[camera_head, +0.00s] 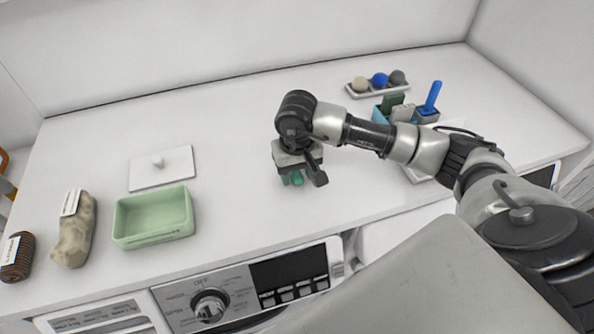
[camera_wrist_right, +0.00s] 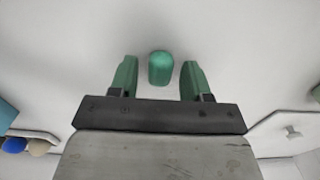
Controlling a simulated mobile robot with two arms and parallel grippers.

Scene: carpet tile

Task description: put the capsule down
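The capsule is a small green rounded cylinder (camera_wrist_right: 161,68) in the right wrist view, lying between my right gripper's two green fingers. A clear gap shows on each side of it, so the fingers are open and do not touch it. It appears to rest on the white counter. In the camera_head view, my right gripper (camera_head: 297,179) points down low over the middle of the counter. Green shows under the gripper there, but the wrist mostly hides the capsule. My left gripper is not in view.
A green tray (camera_head: 121,224), a white lid with a knob (camera_head: 177,172), a tan lumpy object (camera_head: 76,240) and a brown ribbed roll (camera_head: 17,258) are at left. A tray of balls (camera_head: 357,94) and a caddy with a blue-handled tool (camera_head: 433,95) stand back right.

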